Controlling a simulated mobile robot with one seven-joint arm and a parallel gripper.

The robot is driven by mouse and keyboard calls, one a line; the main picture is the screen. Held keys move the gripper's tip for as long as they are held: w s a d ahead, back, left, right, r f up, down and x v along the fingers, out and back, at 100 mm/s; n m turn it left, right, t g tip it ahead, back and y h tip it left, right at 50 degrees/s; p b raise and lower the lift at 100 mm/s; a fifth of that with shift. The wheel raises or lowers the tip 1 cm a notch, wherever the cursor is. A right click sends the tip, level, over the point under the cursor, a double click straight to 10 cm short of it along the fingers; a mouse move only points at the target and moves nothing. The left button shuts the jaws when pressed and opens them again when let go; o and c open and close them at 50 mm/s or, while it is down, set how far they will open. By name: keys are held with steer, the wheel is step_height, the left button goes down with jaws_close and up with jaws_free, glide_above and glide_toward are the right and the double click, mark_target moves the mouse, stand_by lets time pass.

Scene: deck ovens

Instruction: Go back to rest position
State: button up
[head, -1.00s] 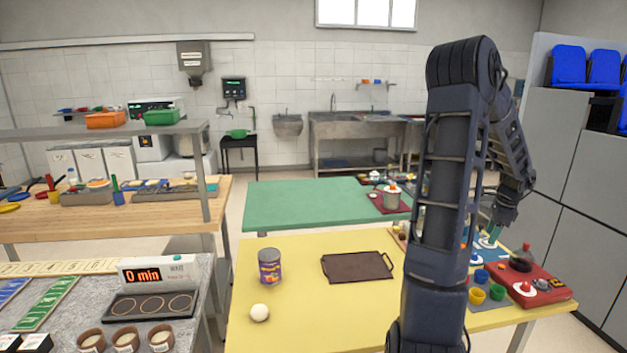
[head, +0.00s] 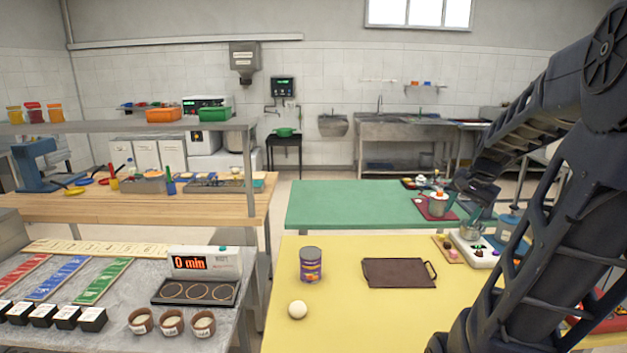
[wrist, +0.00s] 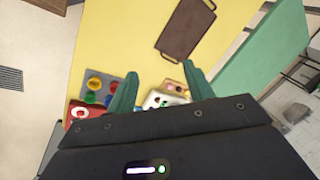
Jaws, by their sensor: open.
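My gripper (wrist: 160,88) shows in the wrist view as two green fingers held wide apart, with nothing between them. It hangs over the right side of the yellow table (wrist: 125,30), above a white tray with small items (wrist: 163,98). In the head view my arm fills the right side and bends forward. The fingers are hard to make out there. My gripper's end of the arm is near the gap between the yellow table (head: 350,325) and the green table (head: 330,203).
A brown tray (head: 398,272), a can (head: 310,264) and a white ball (head: 297,309) rest on the yellow table. A red tray with a pot (head: 437,206) is on the green table. A grey counter with a timer (head: 205,263) stands left. Open floor lies between the benches.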

steer(key=s+a+r+n+t+h, duration=0.1)
steer(key=s+a+n, duration=0.8)
steer(key=s+a, duration=0.2)
steer(key=shift+a+r+t, duration=0.3)
steer(key=shift+a+r, duration=0.1)
steer(key=shift+a, duration=0.4)
stand_by(1.1)
